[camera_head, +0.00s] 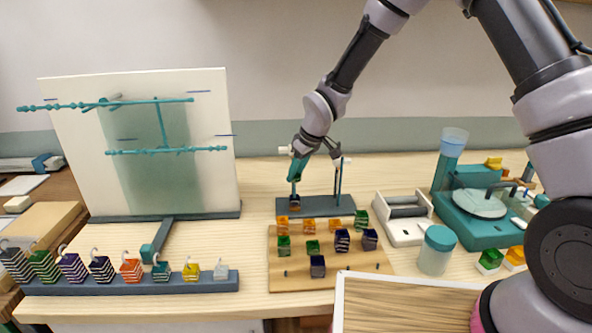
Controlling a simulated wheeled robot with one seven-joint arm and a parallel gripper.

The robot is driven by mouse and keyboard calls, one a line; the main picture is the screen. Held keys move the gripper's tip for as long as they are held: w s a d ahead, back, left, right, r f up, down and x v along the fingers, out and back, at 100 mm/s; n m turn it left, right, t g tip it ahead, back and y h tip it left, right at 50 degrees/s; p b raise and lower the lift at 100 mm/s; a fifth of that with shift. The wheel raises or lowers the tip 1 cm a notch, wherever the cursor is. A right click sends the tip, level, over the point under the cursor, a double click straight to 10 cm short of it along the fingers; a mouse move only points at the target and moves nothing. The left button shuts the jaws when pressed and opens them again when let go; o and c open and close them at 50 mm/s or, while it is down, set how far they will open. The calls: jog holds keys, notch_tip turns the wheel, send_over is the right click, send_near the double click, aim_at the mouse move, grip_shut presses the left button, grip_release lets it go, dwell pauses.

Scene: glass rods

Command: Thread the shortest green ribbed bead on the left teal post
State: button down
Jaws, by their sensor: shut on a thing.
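A dark base (325,207) carries two thin upright posts. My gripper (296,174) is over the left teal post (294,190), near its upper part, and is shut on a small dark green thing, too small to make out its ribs. An orange-brown bead (295,204) sits low on the left post. The right post (338,188) stands apart from my fingers. On the wooden board in front are green beads: one at the left (283,246), a short one in the middle (312,247) and one at the back right (361,218).
The wooden board (345,284) also holds orange and dark purple beads. A white holder (404,228) and a teal-lidded jar (437,250) stand to the right. At the left are a pale panel (70,150) with teal rods and a rack (210,284) of striped blocks.

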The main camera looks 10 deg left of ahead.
dwell(0.4)
jog(key=shift+c, duration=2.1)
grip_release()
jog(key=v, duration=1.1)
jog(key=s+d+r+m+t+h, duration=0.1)
jog(key=d+r+m, duration=0.3)
jog(key=d+r, duration=0.5)
jog(key=s+d+r+m+t+h, duration=0.1)
jog(key=s+d+r+m, duration=0.15)
jog(key=d+r, duration=0.65)
jog(key=s+d+r+m+t, duration=0.1)
jog(key=s+d+r+m, duration=0.1)
jog(key=s+d+m, duration=0.3)
jog(key=s+d+r+m+t, duration=0.1)
jog(key=s+d+m, duration=0.3)
jog(key=s+d, duration=0.5)
jog(key=shift+s+d+r+m+t, duration=0.4)
jog(key=shift+d+r, duration=0.5)
jog(key=shift+d, duration=0.2)
